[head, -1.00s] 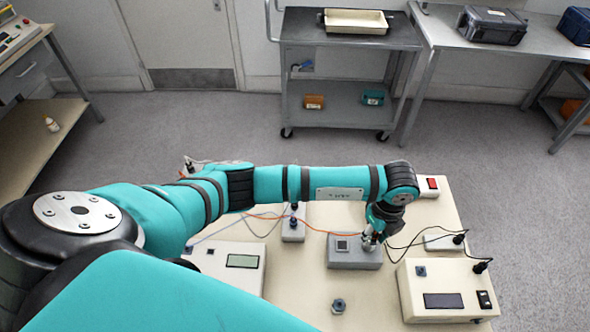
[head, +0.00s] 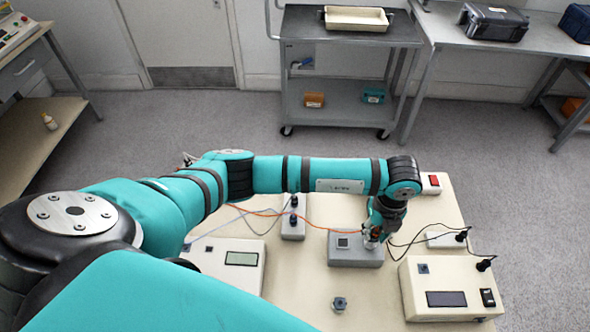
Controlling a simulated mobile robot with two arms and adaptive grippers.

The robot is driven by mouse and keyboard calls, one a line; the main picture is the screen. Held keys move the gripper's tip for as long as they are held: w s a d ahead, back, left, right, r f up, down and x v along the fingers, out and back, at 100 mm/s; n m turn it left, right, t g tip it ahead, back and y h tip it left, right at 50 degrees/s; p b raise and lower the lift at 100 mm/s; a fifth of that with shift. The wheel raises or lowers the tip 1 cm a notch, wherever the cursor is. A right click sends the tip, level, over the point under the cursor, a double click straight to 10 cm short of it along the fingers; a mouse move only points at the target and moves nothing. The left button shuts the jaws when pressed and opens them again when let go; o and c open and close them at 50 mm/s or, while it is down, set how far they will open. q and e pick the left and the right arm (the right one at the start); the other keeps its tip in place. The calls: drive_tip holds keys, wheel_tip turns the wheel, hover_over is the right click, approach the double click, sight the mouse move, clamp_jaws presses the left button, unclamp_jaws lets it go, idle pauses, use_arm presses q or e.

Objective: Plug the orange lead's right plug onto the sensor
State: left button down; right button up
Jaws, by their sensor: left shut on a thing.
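The orange lead (head: 318,226) runs from behind my left arm across the bench to my left gripper. My left gripper (head: 372,240) points down at the right end of a grey box (head: 345,257) with a small dark square on top. It is shut on the lead's right plug, which is mostly hidden by the fingers. I cannot tell whether the plug touches the box. A small grey hex-based piece (head: 339,304), which looks like the sensor, stands apart on the bench nearer to me. My right gripper is not in view.
A cream instrument (head: 447,288) with a dark display and black leads stands right of the grey box. Another instrument (head: 241,260) stands left, and a socket block (head: 293,229) behind. Bare bench (head: 310,290) surrounds the hex-based piece.

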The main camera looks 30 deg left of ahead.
sight(376, 230)
use_arm(q)
drive_tip(key=shift+m+b, duration=1)
drive_tip(key=shift+m, duration=1)
drive_tip(key=shift+m+b, duration=1.2)
drive_tip(key=shift+m, duration=0.8)
drive_tip(key=c, duration=1.1)
unclamp_jaws()
drive_tip(key=shift+r+p, duration=1.6)
drive_tip(key=shift+r, duration=0.95)
drive_tip(key=shift+r, duration=0.1)
